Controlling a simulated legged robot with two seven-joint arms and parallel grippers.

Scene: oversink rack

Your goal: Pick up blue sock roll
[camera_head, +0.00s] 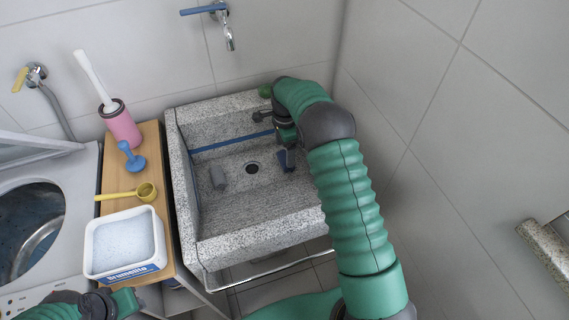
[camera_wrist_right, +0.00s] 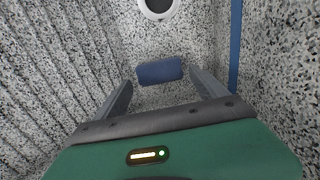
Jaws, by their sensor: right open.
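The blue sock roll (camera_wrist_right: 160,71) lies on the floor of the speckled stone sink (camera_head: 225,222), near the drain. In the head view, a small dark-blue patch by my right gripper (camera_head: 287,160) appears to be this roll, partly hidden by the gripper. My right gripper reaches down into the sink. In the right wrist view, its two fingers (camera_wrist_right: 161,83) are open. The roll shows in the gap at the fingertips, with no clear contact. Part of my left arm shows at the bottom left of the head view; its fingers cannot be made out.
The wooden stand (camera_head: 175,205) on the left holds a white detergent tub (camera_head: 92,240), yellow scoop (camera_head: 146,192), blue plunger-like tool (camera_head: 133,163) and pink brush holder (camera_head: 124,128).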

